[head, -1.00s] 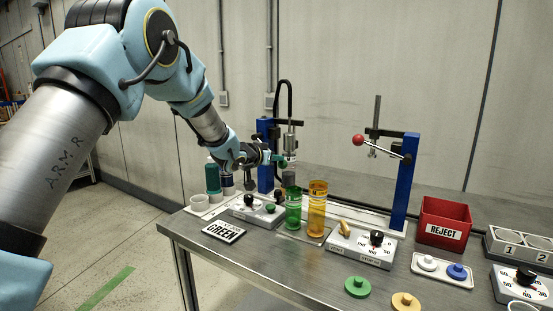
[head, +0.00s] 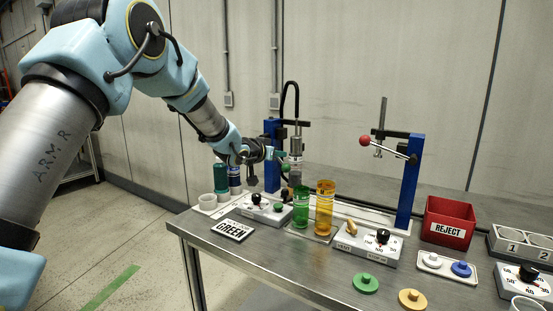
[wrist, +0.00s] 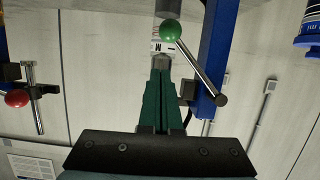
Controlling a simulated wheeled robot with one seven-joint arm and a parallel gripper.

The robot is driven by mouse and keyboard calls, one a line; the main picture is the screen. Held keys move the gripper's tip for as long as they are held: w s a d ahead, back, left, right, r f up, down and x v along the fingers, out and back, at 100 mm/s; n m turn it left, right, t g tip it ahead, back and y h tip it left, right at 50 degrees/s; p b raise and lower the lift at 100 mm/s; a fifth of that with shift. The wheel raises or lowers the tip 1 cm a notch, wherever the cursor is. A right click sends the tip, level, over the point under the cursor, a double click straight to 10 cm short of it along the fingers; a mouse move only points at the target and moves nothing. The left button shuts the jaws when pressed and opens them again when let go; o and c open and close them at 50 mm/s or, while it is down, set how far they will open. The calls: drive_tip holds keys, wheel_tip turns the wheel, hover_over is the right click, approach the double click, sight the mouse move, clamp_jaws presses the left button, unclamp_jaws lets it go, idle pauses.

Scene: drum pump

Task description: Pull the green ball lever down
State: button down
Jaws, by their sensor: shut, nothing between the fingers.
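The green ball (head: 286,168) is on the end of a lever at the left blue pump stand (head: 271,150). In the wrist view the green ball (wrist: 171,31) sits just past my fingertips, and its metal rod (wrist: 200,70) slants away to a pivot by the blue post (wrist: 217,45). My gripper (head: 284,156) is at the left stand, close to the ball and slightly above it in the head view. In the wrist view my gripper (wrist: 161,62) has its green fingers together, with nothing between them. I cannot tell whether the fingertips touch the ball.
A second blue stand (head: 410,180) has a red ball lever (head: 365,141). Green (head: 300,207) and amber (head: 325,208) cylinders stand in front of the left stand. A green bottle (head: 221,177) is to its left. Control boxes and a red reject bin (head: 447,222) occupy the bench (head: 270,260).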

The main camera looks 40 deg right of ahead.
drive_tip(key=b+v, duration=0.2)
drive_tip(key=v, duration=0.7)
drive_tip(key=shift+s+a+b, duration=0.25)
drive_tip(key=shift+s+b, duration=0.05)
drive_tip(key=shift+b, duration=0.05)
